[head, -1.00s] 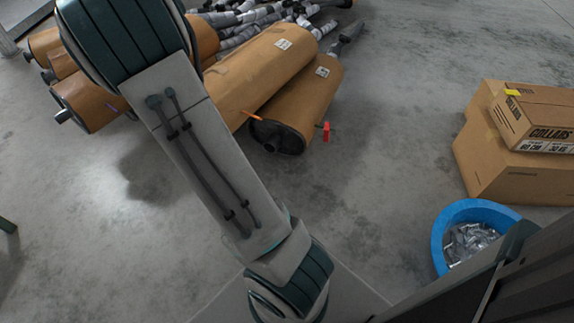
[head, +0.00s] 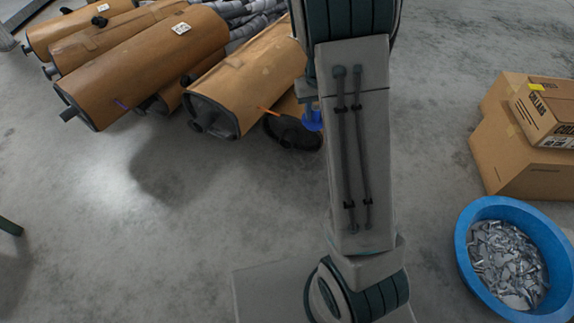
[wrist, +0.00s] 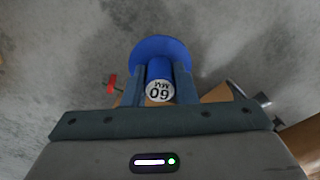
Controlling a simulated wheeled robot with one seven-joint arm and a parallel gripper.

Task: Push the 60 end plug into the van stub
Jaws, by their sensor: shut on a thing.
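My gripper (wrist: 160,78) is shut on the blue 60 plug (wrist: 157,50) in the wrist view. The plug has a wide round flange at the far side and a white end face marked 60 MM towards the camera. In the head view the blue plug (head: 312,121) shows left of my arm, in front of the dark end of the rightmost muffler (head: 292,133); the gripper is mostly hidden there. A stub (head: 69,114) sticks out of a left muffler's end. I cannot tell which stub is the van's.
Brown mufflers (head: 140,62) lie in a pile at the back left. A blue tub (head: 467,262) of metal pieces and cardboard boxes (head: 510,160) stand at the right. A red piece (wrist: 113,82) shows beside the gripper in the wrist view.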

